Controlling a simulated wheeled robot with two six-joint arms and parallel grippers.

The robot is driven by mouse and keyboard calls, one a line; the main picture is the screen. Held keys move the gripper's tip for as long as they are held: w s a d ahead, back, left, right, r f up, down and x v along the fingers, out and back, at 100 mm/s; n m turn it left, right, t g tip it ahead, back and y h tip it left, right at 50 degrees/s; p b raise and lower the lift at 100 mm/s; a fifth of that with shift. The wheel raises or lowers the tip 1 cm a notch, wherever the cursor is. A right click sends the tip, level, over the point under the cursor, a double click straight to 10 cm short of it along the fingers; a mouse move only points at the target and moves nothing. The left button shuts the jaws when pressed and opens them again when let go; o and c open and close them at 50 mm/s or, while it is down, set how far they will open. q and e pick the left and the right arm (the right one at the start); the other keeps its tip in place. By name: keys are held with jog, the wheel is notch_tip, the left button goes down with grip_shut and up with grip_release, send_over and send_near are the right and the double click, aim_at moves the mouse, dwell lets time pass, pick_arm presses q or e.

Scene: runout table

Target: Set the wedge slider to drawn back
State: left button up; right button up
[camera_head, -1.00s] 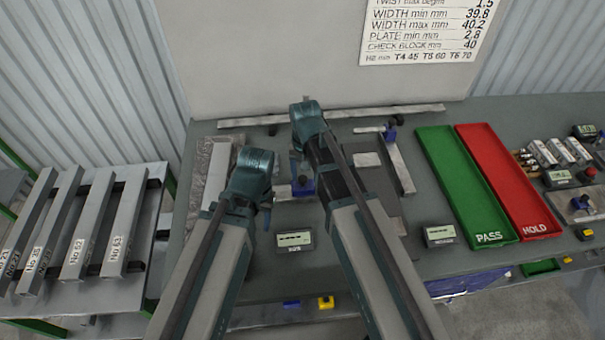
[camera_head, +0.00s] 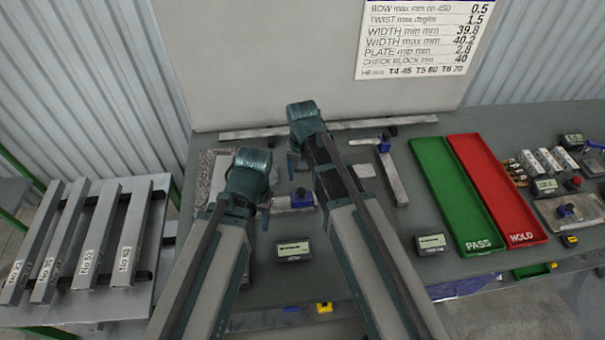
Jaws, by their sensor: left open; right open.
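I cannot tell for sure which part is the wedge slider. A small blue-topped block (camera_head: 301,196) sits on a short metal piece (camera_head: 284,204) between my arms, partly hidden by them. Another blue block (camera_head: 384,145) sits at the top of an angled metal bar (camera_head: 392,178) right of my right arm. My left gripper (camera_head: 265,212) is open, pointing down over the table left of the first blue block. My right gripper (camera_head: 296,166) is open, just beyond that block. Neither gripper holds anything visible; their fingertips are mostly hidden by my wrists.
A green PASS tray (camera_head: 455,190) and a red HOLD tray (camera_head: 497,190) lie to the right. Two small displays (camera_head: 293,250) (camera_head: 431,243) stand near the front edge. A long metal strip (camera_head: 385,122) lies at the back. Several bars rest on a left rack (camera_head: 150,240).

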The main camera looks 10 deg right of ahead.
notch_tip(320, 180, up, 8)
jog(key=p, duration=0.6)
jog(key=shift+f, duration=0.2)
